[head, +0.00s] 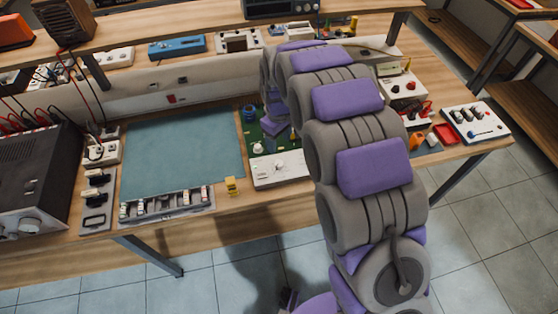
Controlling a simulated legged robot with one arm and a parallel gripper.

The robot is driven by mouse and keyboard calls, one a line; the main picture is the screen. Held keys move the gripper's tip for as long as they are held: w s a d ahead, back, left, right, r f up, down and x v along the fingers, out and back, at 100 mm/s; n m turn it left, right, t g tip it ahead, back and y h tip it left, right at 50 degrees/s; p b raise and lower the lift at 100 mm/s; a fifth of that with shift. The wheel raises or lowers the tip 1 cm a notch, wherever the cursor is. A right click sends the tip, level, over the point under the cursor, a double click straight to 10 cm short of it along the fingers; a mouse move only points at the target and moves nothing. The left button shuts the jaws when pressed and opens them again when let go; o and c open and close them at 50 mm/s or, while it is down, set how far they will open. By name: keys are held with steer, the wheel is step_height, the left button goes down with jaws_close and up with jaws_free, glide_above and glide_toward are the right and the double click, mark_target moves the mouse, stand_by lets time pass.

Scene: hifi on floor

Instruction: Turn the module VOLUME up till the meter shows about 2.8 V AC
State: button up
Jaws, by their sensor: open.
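A green circuit board module (262,135) with a white front panel (290,173) lies on the bench, right of the blue-green mat. A white knob (258,148) stands on the board and another knob (279,167) on the panel. I cannot read which is VOLUME. My grey and purple arm rises on the right and bends down behind itself over the board. My gripper (274,128) is at its end, low over the board, partly hidden by the arm. It is open, and contact with a knob cannot be made out. No meter reading is legible.
A blue-green mat (180,150) covers the bench middle. A large dark instrument (35,180) stands left. White boxes with terminals (402,88) stand right. A shelf runs above the back.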

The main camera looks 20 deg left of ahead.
mark_target(278, 162)
step_height(278, 162, down, 11)
steer(key=shift+a+r+b, duration=0.1)
steer(key=shift+b, duration=0.9)
steer(key=c, duration=1)
